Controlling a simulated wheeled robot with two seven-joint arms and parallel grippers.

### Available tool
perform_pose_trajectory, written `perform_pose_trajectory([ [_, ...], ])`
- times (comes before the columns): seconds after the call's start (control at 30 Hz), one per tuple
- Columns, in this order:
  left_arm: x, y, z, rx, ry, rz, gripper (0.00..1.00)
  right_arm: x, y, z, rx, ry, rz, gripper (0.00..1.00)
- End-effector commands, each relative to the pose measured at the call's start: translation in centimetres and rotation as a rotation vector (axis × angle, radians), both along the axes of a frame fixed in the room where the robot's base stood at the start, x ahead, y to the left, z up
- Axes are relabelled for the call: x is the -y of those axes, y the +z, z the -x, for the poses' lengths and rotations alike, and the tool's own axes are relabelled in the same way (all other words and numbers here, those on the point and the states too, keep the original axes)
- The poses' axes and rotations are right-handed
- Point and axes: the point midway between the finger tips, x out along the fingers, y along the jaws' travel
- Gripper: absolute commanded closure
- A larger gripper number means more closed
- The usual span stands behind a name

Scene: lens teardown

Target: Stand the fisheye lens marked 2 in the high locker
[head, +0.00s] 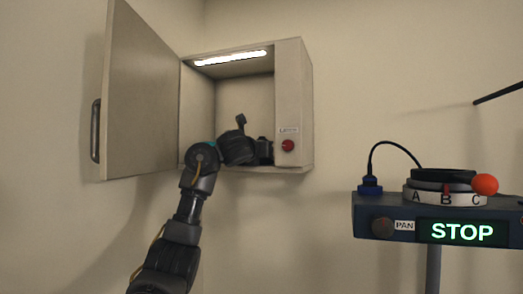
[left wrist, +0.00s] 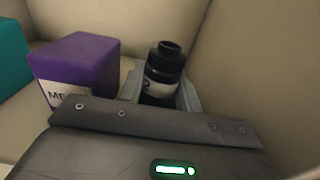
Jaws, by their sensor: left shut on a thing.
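The high locker (head: 308,110) is on the wall, its door (head: 140,95) swung open to the left and a light strip lit inside. My left arm reaches into it, and my left gripper (head: 262,150) is low inside near the right wall. In the left wrist view my left gripper (left wrist: 162,92) is shut on a black lens (left wrist: 168,62) with a pale label band. The mark on the band is small and partly hidden. The lens looks about upright; whether its base touches the locker floor is hidden. My right gripper is not in view.
Inside the locker, a purple box (left wrist: 80,62) with a white label stands left of the lens, and a teal box (left wrist: 10,55) farther left. A red knob (head: 288,146) is on the locker's front. A panel reading STOP (head: 462,232) stands at right.

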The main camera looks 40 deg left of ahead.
Motion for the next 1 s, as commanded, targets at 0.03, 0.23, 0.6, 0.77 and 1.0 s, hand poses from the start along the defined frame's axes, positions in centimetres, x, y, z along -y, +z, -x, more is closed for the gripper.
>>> perform_pose_trajectory([
  [0.03, 0.0, -0.3, 0.0, 0.0, 0.001, -0.001, 0.93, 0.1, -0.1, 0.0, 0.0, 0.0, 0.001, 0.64],
  [0.23, 0.0, -0.2, 0.0, -0.001, 0.0, 0.0, 0.44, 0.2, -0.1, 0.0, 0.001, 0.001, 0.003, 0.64],
  [0.6, 0.1, 0.1, 0.3, 0.001, -0.001, 0.001, 0.44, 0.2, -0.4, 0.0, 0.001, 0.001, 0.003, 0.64],
  [0.77, 0.8, -0.3, 2.2, 0.003, -0.002, 0.0, 0.44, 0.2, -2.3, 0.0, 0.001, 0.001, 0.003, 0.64],
  [1.0, 2.3, -0.4, 6.2, 0.005, -0.004, 0.002, 0.44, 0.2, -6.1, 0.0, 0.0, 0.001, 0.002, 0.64],
])
